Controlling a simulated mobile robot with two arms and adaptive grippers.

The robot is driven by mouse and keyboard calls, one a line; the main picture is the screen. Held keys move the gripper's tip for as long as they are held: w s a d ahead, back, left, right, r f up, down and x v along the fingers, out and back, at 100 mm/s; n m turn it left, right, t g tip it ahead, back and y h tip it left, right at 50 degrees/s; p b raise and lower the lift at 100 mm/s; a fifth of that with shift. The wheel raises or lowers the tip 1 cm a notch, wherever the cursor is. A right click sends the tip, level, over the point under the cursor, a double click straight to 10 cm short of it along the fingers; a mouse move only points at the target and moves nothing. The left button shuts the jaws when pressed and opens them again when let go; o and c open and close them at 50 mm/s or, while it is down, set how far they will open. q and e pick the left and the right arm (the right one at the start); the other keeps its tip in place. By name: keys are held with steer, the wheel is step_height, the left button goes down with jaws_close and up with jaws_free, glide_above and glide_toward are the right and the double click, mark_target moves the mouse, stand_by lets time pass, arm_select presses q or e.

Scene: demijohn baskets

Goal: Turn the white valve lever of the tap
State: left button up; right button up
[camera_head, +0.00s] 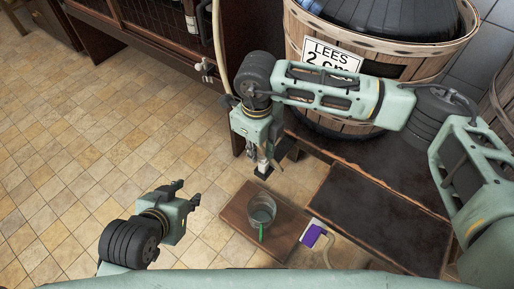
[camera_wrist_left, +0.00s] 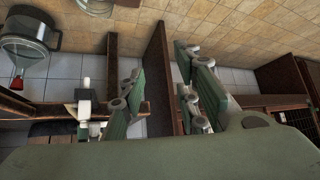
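The tap (camera_head: 206,70) is a small pale fitting with a white lever-like part, by the pale hose in front of the dark wooden cabinet. Its lever is too small to read its angle. My left gripper (camera_head: 186,191) is open and empty, low over the tiled floor, well below and apart from the tap. Its spread fingers also show in the left wrist view (camera_wrist_left: 160,100), with nothing between them. My right gripper (camera_head: 270,165) points down near the front edge of the dark bench, below the tap and apart from it. Its finger gap is unclear.
A glass beaker (camera_head: 262,209) with a green strip stands on a wooden board (camera_head: 237,213). A white and purple device (camera_head: 313,236) lies beside it. A LEES basket (camera_head: 303,30) stands behind my right arm. Tiled floor is clear at left.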

jaws_close()
